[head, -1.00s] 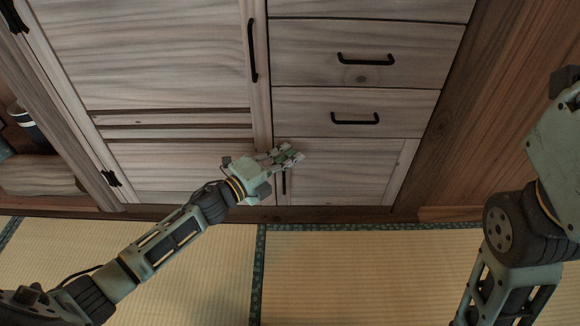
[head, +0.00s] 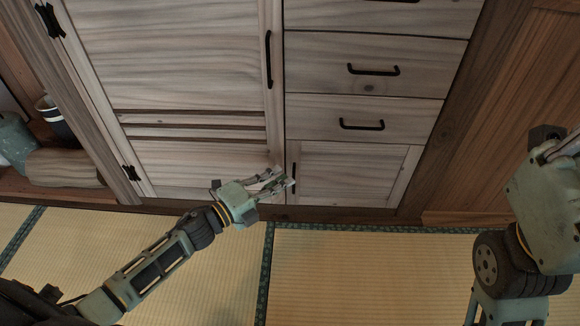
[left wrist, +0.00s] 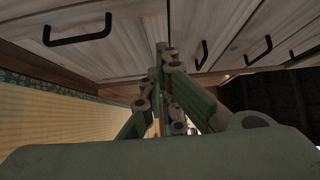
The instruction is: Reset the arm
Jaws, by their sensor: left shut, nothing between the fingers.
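My left gripper (head: 284,182) is in front of the lower part of the wooden cabinet (head: 190,60) in the head view, beside the black handle of the small lower door (head: 355,172). Its fingers are together with nothing between them. In the left wrist view the green fingers (left wrist: 163,55) meet in the middle, pointing at the cabinet front. I cannot tell whether they touch the cabinet. My right arm (head: 510,250) shows at the right edge of the head view; I cannot make out the state of its gripper.
The cabinet has a tall door with a long handle (head: 268,60) and drawers with black handles (head: 362,125), all shut. A striped cup (head: 52,118) stands in an open shelf at the left. Tatami (head: 400,270) in front is clear.

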